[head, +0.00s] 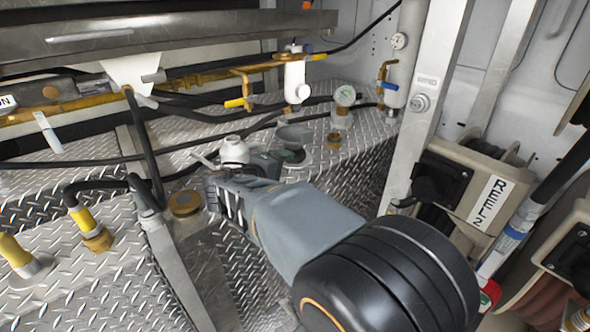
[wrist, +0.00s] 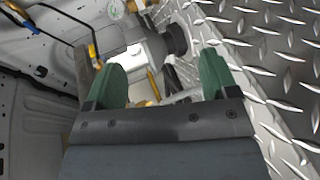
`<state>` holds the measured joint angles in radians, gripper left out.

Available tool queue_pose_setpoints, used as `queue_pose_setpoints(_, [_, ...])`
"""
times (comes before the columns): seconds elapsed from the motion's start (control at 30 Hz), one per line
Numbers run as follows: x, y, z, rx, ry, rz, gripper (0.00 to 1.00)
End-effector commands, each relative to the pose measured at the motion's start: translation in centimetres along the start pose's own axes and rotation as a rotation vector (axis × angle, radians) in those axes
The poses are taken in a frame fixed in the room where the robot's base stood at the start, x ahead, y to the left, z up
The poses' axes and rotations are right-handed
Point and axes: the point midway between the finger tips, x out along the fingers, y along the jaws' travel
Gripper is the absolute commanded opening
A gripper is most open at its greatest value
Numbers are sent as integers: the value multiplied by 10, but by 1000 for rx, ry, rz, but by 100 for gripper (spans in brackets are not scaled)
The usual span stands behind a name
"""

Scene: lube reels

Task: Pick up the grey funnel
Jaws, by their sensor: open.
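In the wrist view, a grey round body that looks like the funnel (wrist: 156,46) lies ahead, between the lines of the two green fingers. My gripper (wrist: 160,68) is open in the wrist view, its fingers wide apart. I see nothing held between them. The exact gap to the funnel is hard to tell.
Behind are a white filter (head: 296,78), a yellow-handled valve (head: 238,102) and a pressure gauge (head: 345,95). Black hoses cross at left. A metal post (head: 425,100) and reel housings (head: 468,190) stand at right.

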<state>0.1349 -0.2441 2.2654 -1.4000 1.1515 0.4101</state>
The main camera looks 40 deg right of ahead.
Motion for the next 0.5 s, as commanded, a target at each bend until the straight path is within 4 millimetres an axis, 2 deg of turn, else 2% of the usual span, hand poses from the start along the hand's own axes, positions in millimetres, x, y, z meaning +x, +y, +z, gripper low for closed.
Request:
queue_pose_setpoints(0.03, [12, -11, -5, -14, 7, 67, 80])
queue_pose_setpoints(0.2, [24, -1, -20, -43, 36, 244, 80])
queue_pose_setpoints(0.37, [37, 8, -28, -53, 49, 314, 80])
queue_pose_setpoints(0.5, [61, 18, -29, -56, 50, 324, 80])
